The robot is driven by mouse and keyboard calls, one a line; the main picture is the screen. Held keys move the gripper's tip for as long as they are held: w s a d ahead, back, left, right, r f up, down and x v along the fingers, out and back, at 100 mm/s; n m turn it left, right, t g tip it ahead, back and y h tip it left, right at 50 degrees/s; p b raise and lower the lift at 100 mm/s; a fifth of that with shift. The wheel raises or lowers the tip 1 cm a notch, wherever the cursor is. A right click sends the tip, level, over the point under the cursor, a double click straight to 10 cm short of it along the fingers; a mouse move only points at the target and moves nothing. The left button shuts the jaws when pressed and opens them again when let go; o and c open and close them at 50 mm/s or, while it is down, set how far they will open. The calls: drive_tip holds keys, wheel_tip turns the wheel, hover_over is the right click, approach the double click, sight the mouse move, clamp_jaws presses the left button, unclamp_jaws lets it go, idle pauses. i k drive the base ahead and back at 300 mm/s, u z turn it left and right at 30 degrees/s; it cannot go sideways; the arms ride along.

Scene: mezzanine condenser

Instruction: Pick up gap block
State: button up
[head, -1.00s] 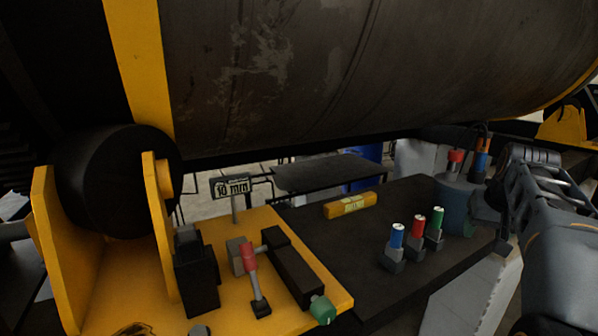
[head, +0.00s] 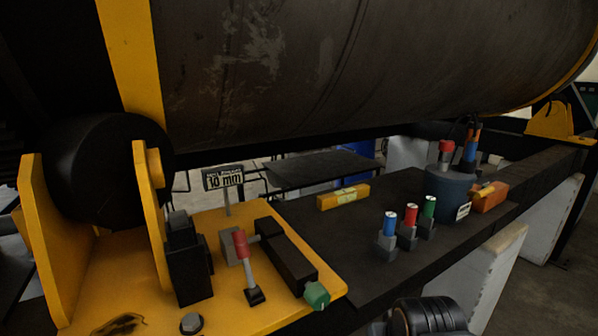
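No thing carries a readable "gap block" label. Three small grey blocks with upright coloured handles, blue (head: 390,223), red (head: 410,215) and green (head: 429,207), stand in a row on the dark beam top (head: 335,240). They have pale tops and stand clear of the blue-grey pot. I cannot tell which one, if any, is the gap block. My gripper is not in view. A dark rounded part of my arm (head: 425,316) shows at the bottom edge, in front of the beam.
A yellow bar (head: 343,196) lies behind the handles. A blue-grey pot (head: 449,192) holds red and blue-orange tools; an orange item (head: 490,197) lies beside it. A "10 mm" sign (head: 223,178) rises behind the yellow bracket plate (head: 215,300). The large cylinder (head: 350,70) overhangs the beam.

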sight(425, 219)
drive_tip(key=z, duration=0.05)
drive_tip(key=k, duration=0.5)
drive_tip(key=z, duration=1.85)
drive_tip(key=i, duration=1.45)
drive_tip(key=u, duration=0.7)
